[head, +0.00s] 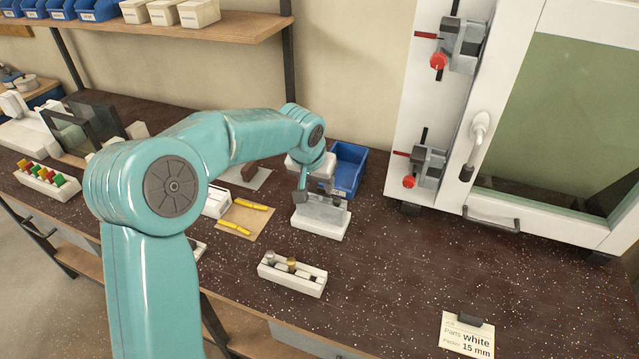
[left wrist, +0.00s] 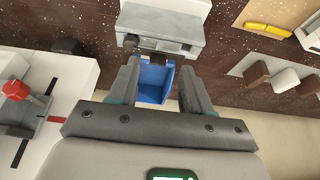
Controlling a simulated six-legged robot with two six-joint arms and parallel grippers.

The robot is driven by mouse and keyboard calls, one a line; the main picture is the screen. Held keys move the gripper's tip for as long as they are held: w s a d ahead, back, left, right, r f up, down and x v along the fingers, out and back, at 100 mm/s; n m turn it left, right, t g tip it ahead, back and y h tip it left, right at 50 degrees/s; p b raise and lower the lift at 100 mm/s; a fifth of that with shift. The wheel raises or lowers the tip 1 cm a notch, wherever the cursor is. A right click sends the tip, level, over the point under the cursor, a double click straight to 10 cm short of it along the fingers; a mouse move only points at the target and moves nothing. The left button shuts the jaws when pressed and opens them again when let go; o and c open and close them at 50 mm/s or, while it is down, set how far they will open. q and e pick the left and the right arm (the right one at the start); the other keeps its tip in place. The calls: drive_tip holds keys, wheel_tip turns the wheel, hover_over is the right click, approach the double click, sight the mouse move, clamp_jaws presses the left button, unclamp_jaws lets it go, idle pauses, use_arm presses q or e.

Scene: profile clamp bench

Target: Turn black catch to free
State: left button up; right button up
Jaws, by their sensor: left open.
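A grey clamp block on a white base (head: 319,222) stands on the dark bench in the head view; the grey block (left wrist: 178,30) is also at the top of the left wrist view. A small black piece, apparently the black catch (left wrist: 157,59), sticks out from its near side. A rounded dark knob (left wrist: 130,41) sits beside it. I cannot make out the catch clearly in the head view. My left gripper (head: 314,190) is at the clamp block. In the left wrist view its fingers (left wrist: 158,74) are apart, with the black piece between or just beyond their tips; contact is unclear.
A blue bin (head: 349,168) stands right behind the clamp block. A white holder (head: 292,276) with small cylinders is in front. Yellow tools (head: 250,205) lie on a tan mat. A white cabinet (head: 575,100) with red-knobbed clamps (head: 428,165) is at right. The front-right bench is mostly clear.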

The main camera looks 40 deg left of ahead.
sight(321, 191)
use_arm(q)
drive_tip(key=shift+x, duration=0.95)
drive_tip(key=shift+w+f, duration=0.3)
drive_tip(key=shift+w, duration=0.05)
drive_tip(key=shift+s+d+r, duration=0.1)
drive_tip(key=shift+s+r, duration=0.05)
drive_tip(key=shift+s, duration=0.05)
clamp_jaws()
